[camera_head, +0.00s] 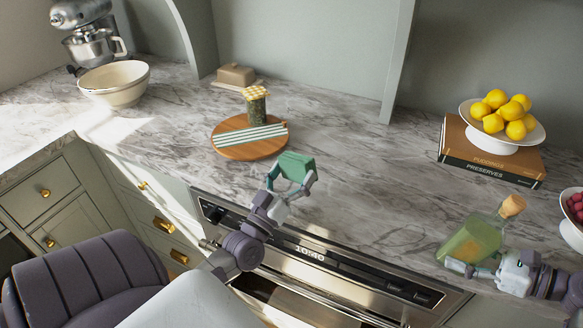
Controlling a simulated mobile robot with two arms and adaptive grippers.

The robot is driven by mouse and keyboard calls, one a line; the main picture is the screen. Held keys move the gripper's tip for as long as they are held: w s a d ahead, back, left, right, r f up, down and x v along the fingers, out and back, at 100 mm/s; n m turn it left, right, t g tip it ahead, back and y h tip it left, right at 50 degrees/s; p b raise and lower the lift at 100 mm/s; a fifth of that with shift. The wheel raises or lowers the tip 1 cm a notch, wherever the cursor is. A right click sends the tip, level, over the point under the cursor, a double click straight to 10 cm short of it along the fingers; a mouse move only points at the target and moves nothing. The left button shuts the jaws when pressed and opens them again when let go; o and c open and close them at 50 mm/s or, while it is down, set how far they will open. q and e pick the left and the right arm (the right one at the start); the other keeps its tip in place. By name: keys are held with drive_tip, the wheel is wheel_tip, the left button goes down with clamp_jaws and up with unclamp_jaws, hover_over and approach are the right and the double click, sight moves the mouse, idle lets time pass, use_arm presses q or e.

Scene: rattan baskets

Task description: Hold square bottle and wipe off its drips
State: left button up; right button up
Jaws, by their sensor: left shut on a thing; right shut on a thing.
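A square glass bottle (471,241) with yellow-green contents and a cork stopper stands tilted at the right front of the counter. My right gripper (470,266) is shut on its lower part, and the bottle leans to the right. My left gripper (291,185) is shut on a folded green cloth (295,167) and holds it at the counter's front edge, well left of the bottle. Drips on the bottle are too small to make out.
A round wooden board (228,151) carries a striped cloth (250,136) and a jar (256,107). Books (462,154) under a lemon stand (490,146) are at the back right. A bowl (572,229) of red fruit is right of the bottle. The counter between the grippers is clear.

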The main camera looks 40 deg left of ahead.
use_arm(q)
drive_tip(key=shift+w+d+f, duration=0.1)
drive_tip(key=shift+d+f, duration=0.15)
drive_tip(key=shift+d, duration=0.9)
drive_tip(key=shift+d+f, duration=0.25)
drive_tip(key=shift+d, duration=0.85)
drive_tip(key=shift+w, duration=0.15)
drive_tip(key=shift+a+r, duration=0.15)
drive_tip(key=shift+a, duration=1.45)
drive_tip(key=shift+a+r, duration=0.45)
drive_tip(key=shift+a, duration=0.35)
drive_tip(key=shift+s+a+f, duration=0.1)
drive_tip(key=shift+s+f, duration=0.05)
drive_tip(key=shift+s, duration=0.3)
drive_tip(key=shift+s+a+f, duration=0.1)
drive_tip(key=shift+s, duration=0.35)
drive_tip(key=shift+s+d, duration=0.2)
drive_tip(key=shift+s, duration=1.85)
